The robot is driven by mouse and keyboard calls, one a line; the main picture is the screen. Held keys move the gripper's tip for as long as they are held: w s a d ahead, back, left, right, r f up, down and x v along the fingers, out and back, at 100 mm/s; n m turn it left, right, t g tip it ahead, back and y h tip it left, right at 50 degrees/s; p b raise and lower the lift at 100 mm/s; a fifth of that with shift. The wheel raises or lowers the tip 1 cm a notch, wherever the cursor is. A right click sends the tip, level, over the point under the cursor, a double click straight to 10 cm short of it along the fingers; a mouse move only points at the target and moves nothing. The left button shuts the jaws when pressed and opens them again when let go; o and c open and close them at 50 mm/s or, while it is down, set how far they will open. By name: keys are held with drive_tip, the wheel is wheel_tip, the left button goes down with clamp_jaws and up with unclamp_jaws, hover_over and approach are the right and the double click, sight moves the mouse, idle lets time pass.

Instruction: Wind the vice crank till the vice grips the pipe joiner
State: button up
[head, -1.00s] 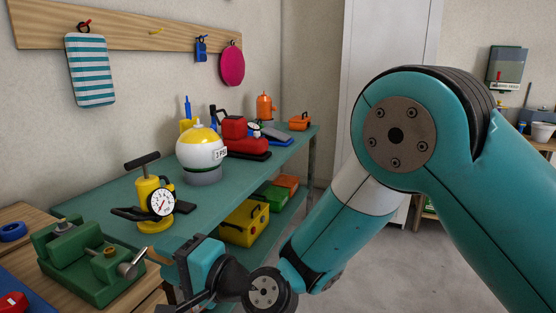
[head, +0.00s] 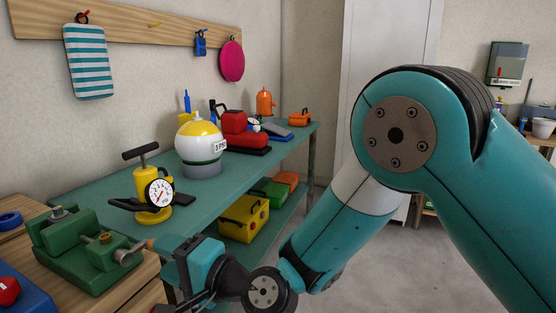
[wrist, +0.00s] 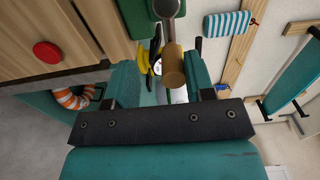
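The green vice (head: 85,250) sits on a wooden bench at the left of the head view. A small brass-coloured piece (head: 105,238), perhaps the pipe joiner, shows on top of it; whether the jaws touch it cannot be told. The metal crank (head: 128,256) is at the vice's right end, with its wooden handle pointing toward my gripper (head: 178,260). In the wrist view the crank arm (wrist: 167,8) and wooden handle (wrist: 172,66) show. My gripper (wrist: 157,82) is open, its teal fingers either side of the handle, which is nearer the right finger.
A teal table (head: 100,190) behind the vice carries a yellow pump with a gauge (head: 152,195) and a white-yellow ball (head: 200,142). A yellow box (head: 243,218) is on its lower shelf. A red button (wrist: 47,52) is near the bench edge.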

drive_tip(key=b+v, duration=0.6)
drive_tip(key=v, duration=0.1)
drive_tip(key=shift+b, duration=0.35)
